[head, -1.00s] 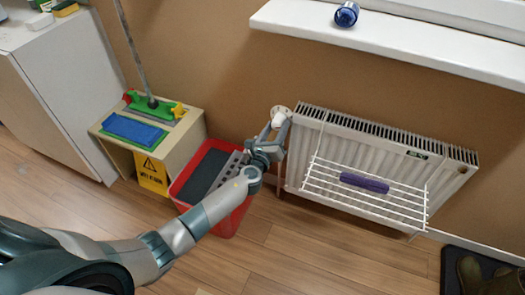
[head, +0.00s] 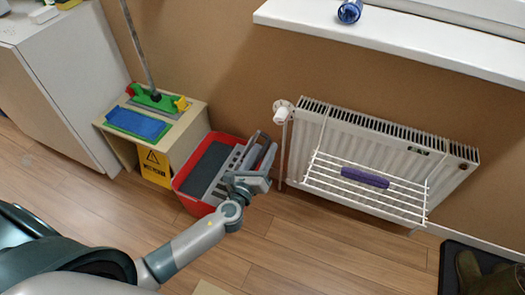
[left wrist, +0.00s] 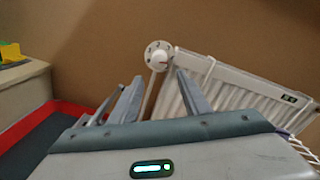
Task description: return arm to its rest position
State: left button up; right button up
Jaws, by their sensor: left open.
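My left gripper (head: 262,150) is open and empty in the head view, in front of the wall between the red bucket and the radiator. Its two fingers also show apart in the left wrist view (left wrist: 152,98), with nothing between them but the view of the wall and the radiator's valve. The white valve knob (head: 283,110) stands beyond the fingers at the radiator's left end; its numbered dial (left wrist: 158,56) faces the left wrist camera. The gripper looks apart from it. My right gripper is not in view.
A red bucket (head: 187,194) stands just left of my left gripper. A low wooden stand (head: 190,130) holds a blue pad and a mop. A blue item (head: 349,11) lies on the windowsill.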

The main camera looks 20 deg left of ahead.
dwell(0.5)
pick_arm(q)
jog(key=s+a+f+n+g+y, duration=0.2)
jog(key=s+f+n+g, duration=0.2)
jog(key=s+n, duration=0.4)
jog(key=s+a+f+n+g+y, duration=0.25)
jog(key=s+f+n, duration=0.35)
jog(key=n, duration=0.4)
jog(key=s+d+f+n+g+h, duration=0.1)
jog(key=s+d+n+g+h, duration=0.3)
jog(key=s, duration=0.6)
jog(key=s+d+f+n+g+h, duration=0.1)
jog(key=s+d+n+g+h, duration=0.15)
jog(key=s+n, duration=0.55)
notch_tip(320, 180, down, 17)
jog(key=s+d+m+p, duration=0.1)
jog(key=p, duration=1.1)
jog(key=shift+r+m+t+y, duration=0.15)
jog(key=shift+m+t+y, duration=0.15)
jog(key=shift+y, duration=0.1)
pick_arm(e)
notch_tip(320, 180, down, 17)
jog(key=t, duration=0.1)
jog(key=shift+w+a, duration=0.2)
